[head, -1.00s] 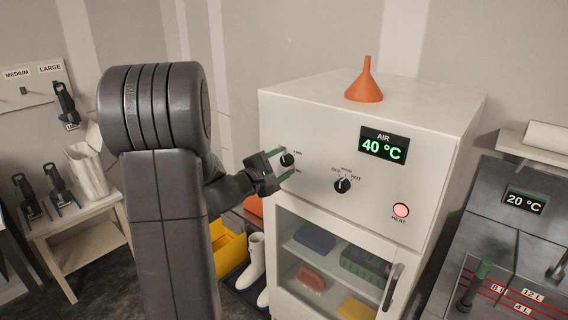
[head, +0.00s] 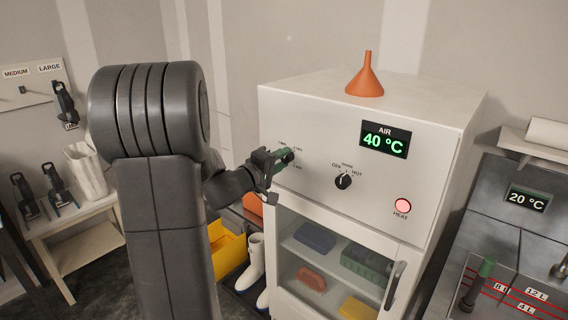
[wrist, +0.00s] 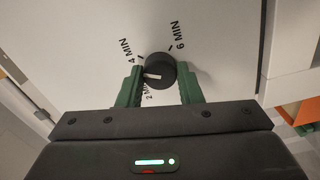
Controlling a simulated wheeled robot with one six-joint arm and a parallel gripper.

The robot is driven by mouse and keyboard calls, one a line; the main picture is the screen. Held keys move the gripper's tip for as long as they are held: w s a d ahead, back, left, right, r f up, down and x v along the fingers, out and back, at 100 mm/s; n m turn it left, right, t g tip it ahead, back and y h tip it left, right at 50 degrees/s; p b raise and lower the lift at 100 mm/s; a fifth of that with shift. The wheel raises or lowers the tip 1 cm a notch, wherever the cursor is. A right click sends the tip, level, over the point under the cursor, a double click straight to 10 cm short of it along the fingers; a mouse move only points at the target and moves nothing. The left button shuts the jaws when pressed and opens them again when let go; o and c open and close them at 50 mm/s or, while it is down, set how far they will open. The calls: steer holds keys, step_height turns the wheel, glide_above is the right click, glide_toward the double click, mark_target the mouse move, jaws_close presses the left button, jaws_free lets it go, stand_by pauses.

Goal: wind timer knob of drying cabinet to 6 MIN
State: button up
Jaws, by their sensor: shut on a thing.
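The timer knob (wrist: 159,66) is a small dark round knob with a white pointer line on the white front of the drying cabinet (head: 330,215). In the wrist view the pointer aims left and slightly down, near the 2 MIN label and well away from 6 MIN at the upper right. 4 MIN is at the upper left. My gripper (wrist: 160,80) is shut on the knob, one green finger on each side. The left finger partly covers the 2 MIN label. In the head view my gripper (head: 279,160) is at the panel's upper left and mostly hides the knob.
A second knob (head: 343,181), a 40 °C display (head: 385,142) and a lit HEAT lamp (head: 403,206) share the panel. An orange funnel (head: 366,80) stands on top. The glass door's handle (head: 394,285) is lower right. White boots (head: 252,258) stand left of the cabinet.

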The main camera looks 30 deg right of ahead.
steer(key=m+b, duration=0.2)
steer(key=m, duration=0.3)
steer(key=shift+f, duration=0.2)
steer(key=m+b, duration=0.2)
steer(key=m, duration=0.3)
steer(key=m+b, duration=0.3)
steer(key=m, duration=0.2)
steer(key=shift+m+b, duration=0.3)
steer(key=shift+m, duration=0.1)
steer(key=m+b, duration=0.3)
steer(key=m, duration=0.2)
steer(key=shift+m, duration=0.3)
steer(key=o, duration=1)
steer(key=shift+r, duration=0.15)
steer(key=shift+a+p, duration=0.1)
steer(key=shift+p, duration=0.2)
steer(key=p+v, duration=0.1)
steer(key=v, duration=0.6)
steer(key=shift+s+a, duration=0.15)
steer(key=shift+a, duration=0.25)
